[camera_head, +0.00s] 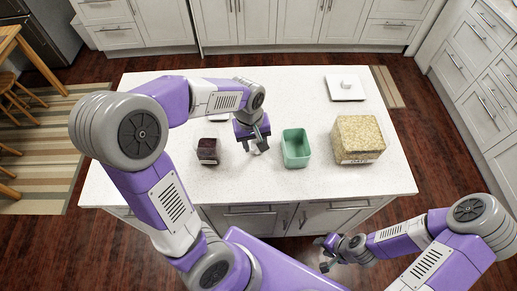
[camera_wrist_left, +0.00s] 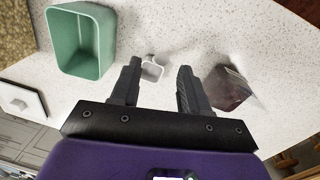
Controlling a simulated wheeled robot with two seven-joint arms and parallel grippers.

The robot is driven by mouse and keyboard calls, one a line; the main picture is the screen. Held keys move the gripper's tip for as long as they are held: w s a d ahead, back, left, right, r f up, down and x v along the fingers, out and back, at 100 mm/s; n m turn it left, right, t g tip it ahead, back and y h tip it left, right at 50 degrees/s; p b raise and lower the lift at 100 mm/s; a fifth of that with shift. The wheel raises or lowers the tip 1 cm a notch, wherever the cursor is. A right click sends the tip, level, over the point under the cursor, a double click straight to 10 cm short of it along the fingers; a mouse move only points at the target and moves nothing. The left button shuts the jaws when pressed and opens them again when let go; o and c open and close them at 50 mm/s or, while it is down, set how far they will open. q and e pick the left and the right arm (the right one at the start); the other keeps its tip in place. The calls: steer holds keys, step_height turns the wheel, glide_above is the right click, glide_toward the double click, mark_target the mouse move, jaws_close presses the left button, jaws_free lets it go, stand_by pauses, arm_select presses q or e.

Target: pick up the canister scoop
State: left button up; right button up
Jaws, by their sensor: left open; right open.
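In the left wrist view the open fingers (camera_wrist_left: 160,66) hold nothing. My right gripper (camera_head: 326,255) is open and empty, low in front of the counter's near edge.
A speckled tan box (camera_head: 358,139) is further right. A white square lid with a knob (camera_head: 345,87) lies behind. The counter's front right is clear.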

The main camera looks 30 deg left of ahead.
arm_select(q)
steer(key=f, duration=0.4)
steer(key=f+b, duration=0.1)
steer(key=f, duration=0.1)
steer(key=shift+w+d+f, duration=0.15)
steer(key=shift+d+f, duration=0.1)
steer(key=shift+d, duration=0.05)
jaws_close()
